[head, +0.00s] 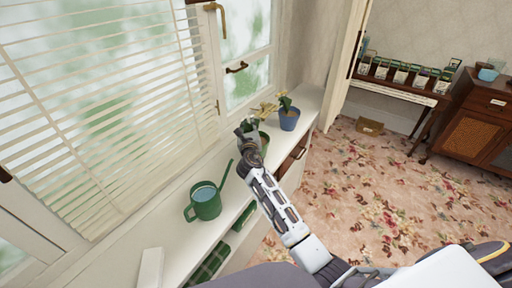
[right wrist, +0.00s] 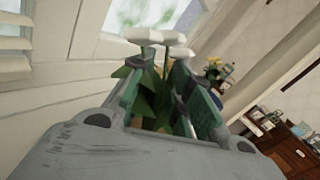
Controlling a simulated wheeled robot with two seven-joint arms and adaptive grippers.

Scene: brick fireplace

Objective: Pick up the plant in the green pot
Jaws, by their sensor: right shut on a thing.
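My right gripper (head: 251,137) reaches over the white windowsill shelf and is shut on the plant in the green pot. The green pot (head: 264,143) shows partly behind the gripper, and pale blooms rise above it. In the right wrist view the two fingers (right wrist: 158,85) stand on either side of the plant's green leaves (right wrist: 147,82), with white blooms (right wrist: 160,36) above. Whether the pot touches the shelf is hidden. My left gripper is not in view.
A green watering can (head: 205,201) stands on the shelf (head: 172,232) nearer me. A blue pot with a plant (head: 289,119) stands just beyond the gripper. Window blinds (head: 100,95) line the left. Floral carpet lies open on the right, with a wooden cabinet (head: 480,120) at the back.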

